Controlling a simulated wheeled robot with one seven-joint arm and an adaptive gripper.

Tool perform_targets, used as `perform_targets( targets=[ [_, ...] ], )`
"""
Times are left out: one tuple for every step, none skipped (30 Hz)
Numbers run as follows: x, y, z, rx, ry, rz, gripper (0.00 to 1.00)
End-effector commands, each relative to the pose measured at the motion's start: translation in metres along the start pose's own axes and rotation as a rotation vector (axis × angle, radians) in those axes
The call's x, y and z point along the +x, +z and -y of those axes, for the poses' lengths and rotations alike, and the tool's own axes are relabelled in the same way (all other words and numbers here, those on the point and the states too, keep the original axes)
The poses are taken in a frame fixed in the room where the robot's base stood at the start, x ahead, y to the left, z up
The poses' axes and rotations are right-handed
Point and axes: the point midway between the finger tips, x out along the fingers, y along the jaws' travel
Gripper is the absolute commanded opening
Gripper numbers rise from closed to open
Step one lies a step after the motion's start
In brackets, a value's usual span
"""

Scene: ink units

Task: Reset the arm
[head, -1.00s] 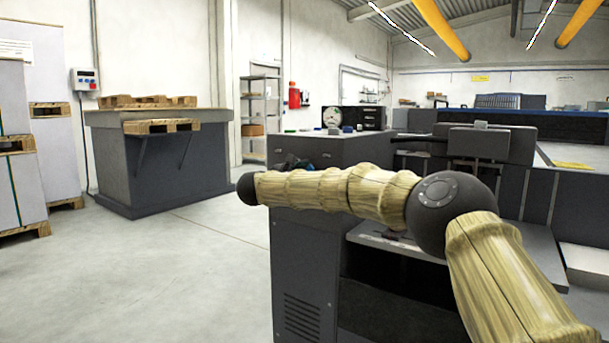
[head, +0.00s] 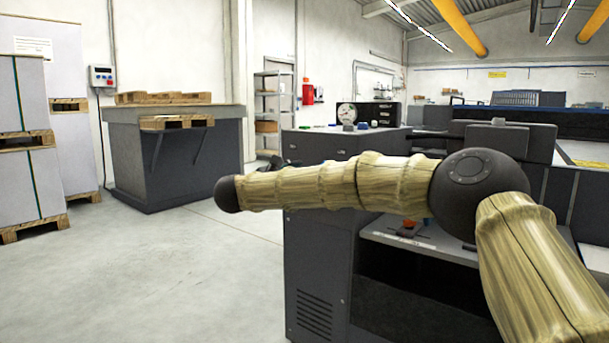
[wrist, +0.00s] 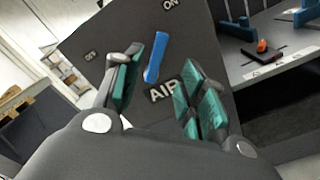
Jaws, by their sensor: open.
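In the wrist view my gripper (wrist: 160,80) is open, with its teal finger pads apart and nothing held between them. Past the fingers is a dark panel (wrist: 95,55) marked ON and AIR, with a blue lever (wrist: 157,58) on it. The lever appears between the fingers in the picture; I cannot tell how far it is from them. In the head view my arm (head: 330,187) stretches to the left across the front of the machine (head: 320,270). My gripper is mostly or wholly hidden behind the arm there.
An orange knob (head: 409,224) sits on the machine's ledge, below my arm; it also shows in the wrist view (wrist: 262,46). A grey counter (head: 185,165) with pallets stands at the back left. Stacked white blocks (head: 30,170) are at the far left. The floor between is clear.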

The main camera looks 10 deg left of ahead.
Motion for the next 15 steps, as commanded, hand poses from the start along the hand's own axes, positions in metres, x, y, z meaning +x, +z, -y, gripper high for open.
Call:
perform_targets(
  targets=[
    [-0.0033,0.0002,0.0001,0.000,0.000,0.000,0.41],
    [-0.0048,0.0003,0.0002,0.000,0.000,0.001,0.41],
    [-0.0064,0.0003,0.0002,0.000,0.000,0.001,0.41],
    [-0.0073,0.0002,0.0003,0.000,0.000,0.001,0.41],
    [-0.0079,0.0002,0.0003,0.000,0.000,0.001,0.41],
    [-0.0085,0.0002,0.0002,0.000,0.000,0.001,0.41],
    [-0.0087,0.0002,0.0002,0.000,0.000,0.001,0.41],
    [-0.0088,0.0002,0.0002,0.000,0.000,0.001,0.41],
    [-0.0088,0.0002,0.0002,0.000,0.000,0.001,0.41],
    [-0.0087,0.0002,0.0001,0.000,0.000,0.001,0.41],
    [-0.0087,0.0002,0.0001,0.000,0.000,0.001,0.41],
    [-0.0087,0.0002,0.0001,0.000,0.000,0.001,0.41],
    [-0.0086,0.0002,0.0001,0.000,0.000,0.001,0.41],
    [-0.0086,-0.0001,0.0004,-0.002,0.000,0.000,0.41],
    [-0.0083,-0.0015,0.0016,-0.012,0.003,-0.001,0.41]
  ],
)
